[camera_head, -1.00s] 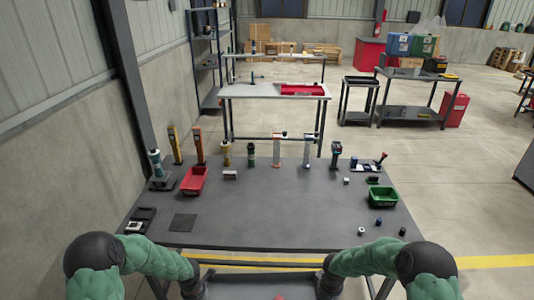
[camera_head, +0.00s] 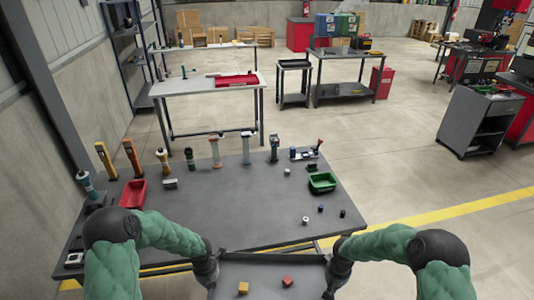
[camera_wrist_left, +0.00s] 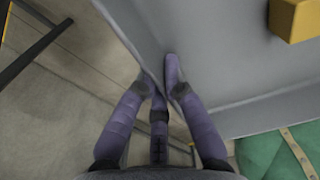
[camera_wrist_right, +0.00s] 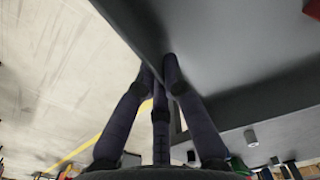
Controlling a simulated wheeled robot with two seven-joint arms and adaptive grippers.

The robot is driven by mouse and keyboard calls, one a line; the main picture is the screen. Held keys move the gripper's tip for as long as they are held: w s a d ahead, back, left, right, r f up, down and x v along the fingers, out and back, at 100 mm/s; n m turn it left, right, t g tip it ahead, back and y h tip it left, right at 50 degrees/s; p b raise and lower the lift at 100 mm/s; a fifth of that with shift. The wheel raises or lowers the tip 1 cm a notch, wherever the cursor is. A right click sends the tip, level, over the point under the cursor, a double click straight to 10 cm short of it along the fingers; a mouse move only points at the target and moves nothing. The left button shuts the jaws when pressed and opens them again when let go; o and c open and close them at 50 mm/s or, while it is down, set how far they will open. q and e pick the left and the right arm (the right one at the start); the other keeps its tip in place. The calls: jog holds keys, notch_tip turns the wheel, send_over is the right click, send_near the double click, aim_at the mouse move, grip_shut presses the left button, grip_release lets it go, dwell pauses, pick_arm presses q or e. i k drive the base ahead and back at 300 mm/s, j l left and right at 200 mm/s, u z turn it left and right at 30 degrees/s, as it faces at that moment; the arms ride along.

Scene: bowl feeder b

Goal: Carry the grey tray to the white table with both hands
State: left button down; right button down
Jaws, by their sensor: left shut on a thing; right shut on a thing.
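The grey tray (camera_head: 262,272) is at the bottom middle of the head view, in front of the dark workbench. A yellow block (camera_head: 243,288) and a red block (camera_head: 287,281) lie in it. My left gripper (camera_head: 208,274) is shut on the tray's left wall; the left wrist view shows its fingers (camera_wrist_left: 163,85) on both sides of the wall. My right gripper (camera_head: 334,277) is shut on the right wall, with its fingers (camera_wrist_right: 160,80) around it in the right wrist view. The white table (camera_head: 185,88) stands beyond the workbench, with a red bin (camera_head: 237,80) on it.
The dark workbench (camera_head: 240,200) lies just ahead, with a red bin (camera_head: 133,194), a green bin (camera_head: 322,183) and several upright tools. A shelf rack (camera_head: 117,60) stands at the left wall. Open floor (camera_head: 390,150) lies to the right, with a grey cabinet (camera_head: 478,118) beyond.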

aim_at(179, 88)
jog(key=i+l+z, duration=0.1)
jog(key=z, duration=0.25)
jog(key=i+z, duration=0.1)
jog(key=z, duration=0.25)
jog(key=i+z, duration=0.15)
jog(key=z, duration=0.25)
jog(key=i+l+z, duration=0.1)
jog(key=i+z, duration=0.8)
jog(key=i, duration=0.15)
jog(key=i+z, duration=0.4)
jog(key=i, duration=0.55)
jog(key=i+l+u, duration=0.15)
jog(key=i+u, duration=0.15)
jog(key=i, duration=0.15)
jog(key=i+l+u, duration=0.3)
jog(key=i, duration=0.15)
jog(key=i+u, duration=0.2)
jog(key=u, duration=0.15)
jog(key=i+u, duration=0.2)
jog(key=u, duration=0.2)
jog(key=i+u, duration=0.2)
jog(key=u, duration=0.15)
jog(key=i+j+u, duration=0.25)
jog(key=i+u, duration=0.2)
jog(key=i+j+u, duration=0.1)
jog(key=i+u, duration=0.2)
jog(key=u, duration=0.2)
jog(key=i+u, duration=0.2)
jog(key=i, duration=1.75)
